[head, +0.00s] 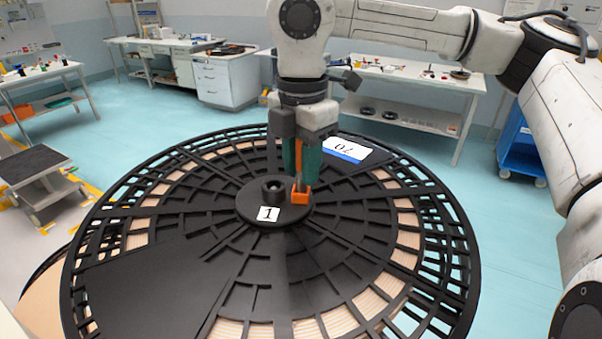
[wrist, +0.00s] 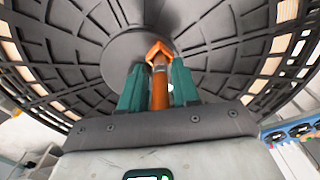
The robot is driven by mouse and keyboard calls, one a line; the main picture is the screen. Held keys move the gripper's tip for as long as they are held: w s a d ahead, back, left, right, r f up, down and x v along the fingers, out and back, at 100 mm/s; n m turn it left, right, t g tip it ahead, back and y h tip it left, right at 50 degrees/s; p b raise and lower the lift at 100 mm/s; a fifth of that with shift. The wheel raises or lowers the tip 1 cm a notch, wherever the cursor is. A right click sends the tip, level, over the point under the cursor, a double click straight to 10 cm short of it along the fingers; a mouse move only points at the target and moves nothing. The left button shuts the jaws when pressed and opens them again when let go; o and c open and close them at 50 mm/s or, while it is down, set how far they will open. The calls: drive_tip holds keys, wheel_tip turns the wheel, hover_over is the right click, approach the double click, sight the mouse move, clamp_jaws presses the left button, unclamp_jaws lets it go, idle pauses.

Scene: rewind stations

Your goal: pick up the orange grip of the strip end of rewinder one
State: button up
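The rewinder, a large black spoked reel (head: 165,245), lies flat with a hub plate (head: 247,212) marked "1". The orange grip (head: 300,194) stands on the hub plate, right of its central knob. In the wrist view the orange grip (wrist: 159,88) is an upright post with an angled top piece. My gripper (head: 300,172) points down over the hub, its two green fingers on either side of the grip. The fingers also flank it in the wrist view (wrist: 158,75). They are very close to the post; I cannot tell whether they touch it.
A white and blue label (head: 347,150) marked "70" lies on the reel behind my gripper. Workbenches (head: 410,85) and a drawer cabinet (head: 224,82) stand along the back. Teal floor is open between.

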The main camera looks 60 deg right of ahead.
clamp_jaws()
